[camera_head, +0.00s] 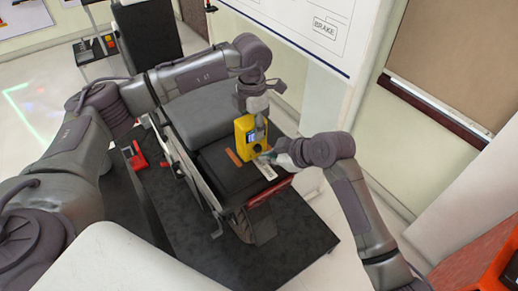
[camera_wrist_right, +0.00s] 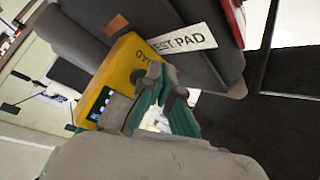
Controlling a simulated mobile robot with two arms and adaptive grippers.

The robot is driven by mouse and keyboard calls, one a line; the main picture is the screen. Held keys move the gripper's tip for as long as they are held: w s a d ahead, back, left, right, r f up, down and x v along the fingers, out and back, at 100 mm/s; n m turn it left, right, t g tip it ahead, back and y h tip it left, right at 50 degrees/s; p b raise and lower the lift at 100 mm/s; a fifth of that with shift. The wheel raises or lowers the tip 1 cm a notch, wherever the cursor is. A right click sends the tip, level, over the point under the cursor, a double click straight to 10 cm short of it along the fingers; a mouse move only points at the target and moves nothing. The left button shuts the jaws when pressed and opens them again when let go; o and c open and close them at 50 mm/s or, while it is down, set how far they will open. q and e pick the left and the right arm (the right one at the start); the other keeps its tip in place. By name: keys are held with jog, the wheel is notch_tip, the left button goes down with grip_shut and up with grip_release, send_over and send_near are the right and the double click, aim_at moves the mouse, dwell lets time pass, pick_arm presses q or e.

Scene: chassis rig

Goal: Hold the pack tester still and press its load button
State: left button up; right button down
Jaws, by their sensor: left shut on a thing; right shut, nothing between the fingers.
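My left gripper (camera_head: 259,127) comes down from above and is shut on the tester's upper right side. My right gripper (camera_head: 266,157) is shut and empty, low beside the tester; its tips (camera_wrist_right: 166,82) overlap the tester's edge in the wrist view. I cannot tell whether they touch.
A white TEST PAD label (camera_wrist_right: 183,40) and an orange strip (camera_head: 234,157) lie on the dark seat (camera_head: 215,160). A red tool (camera_head: 138,157) lies left on the dark platform (camera_head: 285,250). A whiteboard (camera_head: 300,25) stands behind.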

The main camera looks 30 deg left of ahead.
jog(key=shift+a, duration=0.1)
jog(key=shift+w+a, duration=0.15)
jog(key=shift+a, duration=0.15)
jog(key=shift+w+a, duration=0.3)
jog(key=shift+a, duration=0.15)
dwell(0.7)
jog(key=shift+d, duration=0.1)
dwell(0.4)
jog(key=shift+s+d, duration=0.5)
jog(key=shift+d, duration=0.25)
jog(key=s+d, duration=0.1)
jog(key=d, duration=0.2)
jog(key=s+d, duration=0.1)
jog(key=shift+s+d, duration=0.15)
jog(key=shift+s, duration=0.15)
dwell(0.4)
